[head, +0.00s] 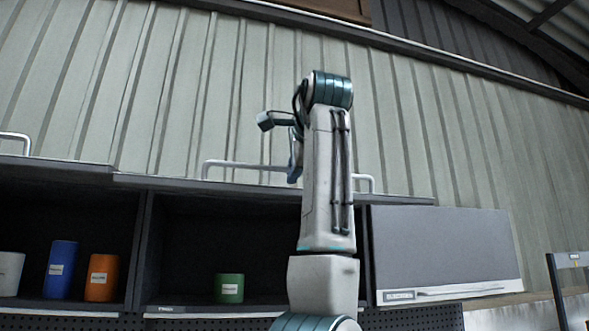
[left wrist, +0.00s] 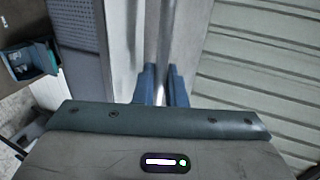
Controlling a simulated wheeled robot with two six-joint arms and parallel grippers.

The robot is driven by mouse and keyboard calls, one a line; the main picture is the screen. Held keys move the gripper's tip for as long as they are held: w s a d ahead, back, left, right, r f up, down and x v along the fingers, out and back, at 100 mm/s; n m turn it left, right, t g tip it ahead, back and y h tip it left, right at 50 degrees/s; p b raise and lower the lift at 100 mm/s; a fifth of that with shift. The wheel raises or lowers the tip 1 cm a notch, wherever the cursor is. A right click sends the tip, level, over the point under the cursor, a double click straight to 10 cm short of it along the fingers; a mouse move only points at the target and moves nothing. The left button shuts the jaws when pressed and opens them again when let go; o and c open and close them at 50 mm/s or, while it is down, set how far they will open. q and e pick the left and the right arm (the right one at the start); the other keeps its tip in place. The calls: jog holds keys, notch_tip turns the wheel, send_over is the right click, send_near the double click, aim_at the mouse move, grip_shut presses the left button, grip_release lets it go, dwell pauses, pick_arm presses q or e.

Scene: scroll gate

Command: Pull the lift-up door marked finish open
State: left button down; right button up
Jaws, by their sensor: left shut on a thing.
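The middle lift-up door (head: 250,187) is raised and seen nearly edge-on above its open compartment. Its pale bar handle (head: 230,164) stands up along the front edge. My left gripper (head: 293,174) is shut on this handle, partly hidden by my own arm. In the left wrist view its two blue fingers (left wrist: 162,85) stand close together with the pale bar between them. A small label (head: 165,309) sits on the ledge below this compartment, too small to read. My right gripper is in neither view.
The compartment holds a green can (head: 228,288). The left compartment, also open, holds a blue can (head: 62,268), an orange can (head: 101,277) and a grey can (head: 10,273). A grey door (head: 440,248) at right is shut. Ribbed wall (head: 240,80) rises behind.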

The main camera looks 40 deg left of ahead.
pick_arm(q)
jog(key=c, duration=1.6)
grip_release()
jog(key=shift+w+a, duration=0.1)
